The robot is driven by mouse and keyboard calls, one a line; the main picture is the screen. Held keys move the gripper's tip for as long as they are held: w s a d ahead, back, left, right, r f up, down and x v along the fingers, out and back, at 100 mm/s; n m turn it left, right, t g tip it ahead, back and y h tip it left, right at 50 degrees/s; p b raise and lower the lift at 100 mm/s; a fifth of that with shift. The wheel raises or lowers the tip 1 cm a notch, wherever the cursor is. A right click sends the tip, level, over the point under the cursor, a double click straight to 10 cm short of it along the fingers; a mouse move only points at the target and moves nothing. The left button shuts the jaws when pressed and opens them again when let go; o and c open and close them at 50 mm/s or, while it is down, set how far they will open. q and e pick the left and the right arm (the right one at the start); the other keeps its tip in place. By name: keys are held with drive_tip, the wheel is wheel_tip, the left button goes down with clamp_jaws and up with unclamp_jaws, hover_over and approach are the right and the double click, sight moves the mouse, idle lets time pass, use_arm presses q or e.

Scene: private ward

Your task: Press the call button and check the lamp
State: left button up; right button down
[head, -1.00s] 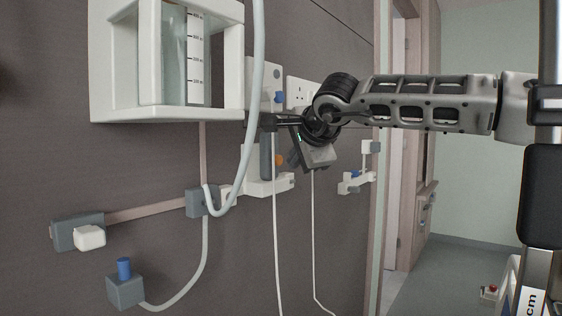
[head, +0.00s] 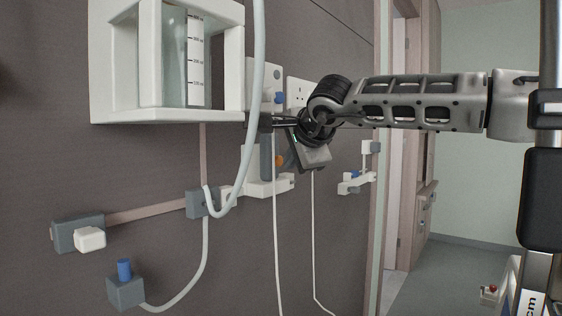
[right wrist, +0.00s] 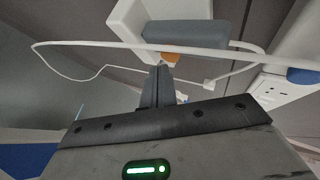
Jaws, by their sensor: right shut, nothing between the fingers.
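The call handset is a grey block (head: 266,157) with an orange button (head: 280,160), held in a white wall holder (head: 262,187). In the right wrist view the grey handset (right wrist: 185,34) and orange button (right wrist: 170,48) are at the top centre. My right gripper (head: 268,122) is shut and empty, close to the wall by the handset. In the right wrist view its fingertips (right wrist: 163,68) lie just below the button; whether they touch it I cannot tell. I cannot make out a call lamp. My left gripper is not in view.
A white canister housing (head: 232,65) juts from the wall, with a pale hose (head: 250,130) hanging before the handset area. Thin white cords (head: 276,240) hang below. A socket plate (head: 298,92) is behind my wrist. A doorway and open floor (head: 440,270) are at right.

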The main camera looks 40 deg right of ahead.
drive_tip(key=shift+w+a, duration=0.15)
drive_tip(key=shift+w, duration=0.3)
idle(0.7)
drive_tip(key=shift+s, duration=0.1)
drive_tip(key=shift+s+d+b, duration=0.3)
drive_tip(key=shift+s, duration=0.55)
drive_tip(key=shift+s+d+b, duration=0.25)
drive_tip(key=shift+s+b, duration=0.15)
drive_tip(key=shift+s, duration=0.55)
drive_tip(key=shift+s+d+b, duration=0.3)
drive_tip(key=shift+s+b, duration=0.15)
drive_tip(key=shift+s, duration=0.5)
drive_tip(key=shift+s+d+b, duration=0.25)
drive_tip(key=shift+s+b, duration=0.15)
drive_tip(key=shift+s, duration=0.55)
